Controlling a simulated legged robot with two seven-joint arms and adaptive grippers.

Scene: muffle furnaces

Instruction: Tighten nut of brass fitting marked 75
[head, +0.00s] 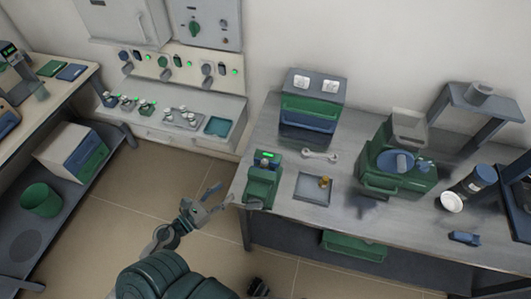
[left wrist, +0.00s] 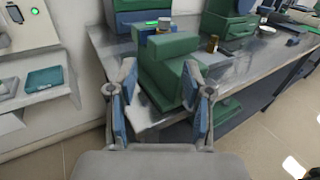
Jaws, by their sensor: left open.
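A small brass fitting (head: 324,182) stands on a grey square tray (head: 311,190) on the right-hand bench. It also shows small in the left wrist view (left wrist: 213,43). No marking on it is legible, and its nut cannot be told apart. A light grey wrench (head: 320,155) lies on the bench behind the tray. My left gripper (head: 224,194) is open and empty, off the bench's left end. In the left wrist view its fingers (left wrist: 166,88) frame a green device (left wrist: 168,62) at the bench corner, beyond them.
The green device (head: 262,185) with a lit display stands between my left gripper and the tray. A green-and-blue drawer unit (head: 310,108) is at the back. A larger green machine (head: 395,170) stands right of the tray. Floor (head: 190,240) is clear left of the bench.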

